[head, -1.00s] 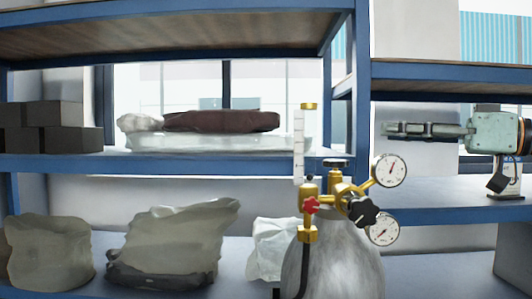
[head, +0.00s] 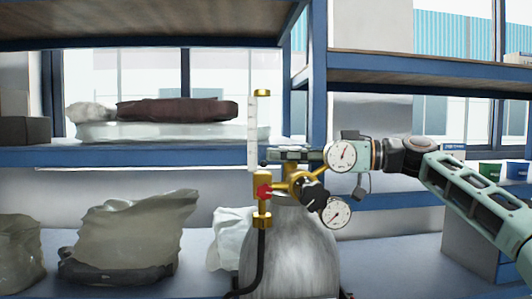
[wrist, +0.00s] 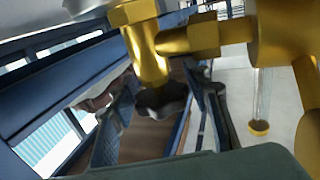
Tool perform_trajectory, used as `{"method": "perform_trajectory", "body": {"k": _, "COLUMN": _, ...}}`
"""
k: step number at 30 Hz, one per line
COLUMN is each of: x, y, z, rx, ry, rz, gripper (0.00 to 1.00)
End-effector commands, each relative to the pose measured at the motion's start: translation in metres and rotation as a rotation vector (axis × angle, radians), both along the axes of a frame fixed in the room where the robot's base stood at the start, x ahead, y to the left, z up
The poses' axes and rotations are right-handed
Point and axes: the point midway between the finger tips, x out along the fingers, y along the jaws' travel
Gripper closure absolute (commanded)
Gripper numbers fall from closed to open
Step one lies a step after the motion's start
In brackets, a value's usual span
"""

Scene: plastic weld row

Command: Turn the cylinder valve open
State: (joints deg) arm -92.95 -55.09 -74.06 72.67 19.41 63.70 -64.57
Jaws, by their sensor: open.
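The grey gas cylinder (head: 293,255) stands upright in front of the shelf and carries a brass valve and regulator (head: 288,187). In the wrist view, a dark lobed handwheel (wrist: 162,101) sits at the end of a brass stem. My gripper (wrist: 163,88) is open, with one finger on each side of the handwheel; whether they touch it is unclear. In the head view my gripper (head: 292,155) reaches in level from the right at the top of the valve, partly behind the upper gauge (head: 342,155). The handwheel is mostly hidden there.
Close by are a red knob (head: 263,191), a black regulator knob (head: 314,193), a lower gauge (head: 336,212), a clear upright flow tube (head: 253,133) and a black hose (head: 262,262). Blue-framed shelves (head: 180,155) with bags stand behind. Green and blue bins (head: 490,169) are at the right.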

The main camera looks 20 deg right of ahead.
Motion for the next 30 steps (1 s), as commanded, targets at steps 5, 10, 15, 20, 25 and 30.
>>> {"method": "perform_trajectory", "body": {"k": 5, "x": 0.014, "y": 0.023, "z": 0.000, "rx": -0.001, "ry": 0.001, "rz": 0.000, "gripper": 0.56}}
{"method": "perform_trajectory", "body": {"k": 10, "x": 0.019, "y": 0.031, "z": 0.000, "rx": 0.000, "ry": 0.000, "rz": -0.001, "gripper": 0.56}}
{"method": "perform_trajectory", "body": {"k": 15, "x": 0.020, "y": 0.032, "z": 0.000, "rx": 0.000, "ry": 0.000, "rz": -0.002, "gripper": 0.56}}
{"method": "perform_trajectory", "body": {"k": 20, "x": 0.020, "y": 0.032, "z": 0.000, "rx": 0.000, "ry": 0.000, "rz": -0.002, "gripper": 0.62}}
{"method": "perform_trajectory", "body": {"k": 25, "x": 0.020, "y": 0.032, "z": 0.000, "rx": 0.000, "ry": 0.000, "rz": -0.002, "gripper": 0.80}}
{"method": "perform_trajectory", "body": {"k": 30, "x": 0.020, "y": 0.032, "z": 0.000, "rx": 0.000, "ry": 0.000, "rz": -0.002, "gripper": 0.96}}
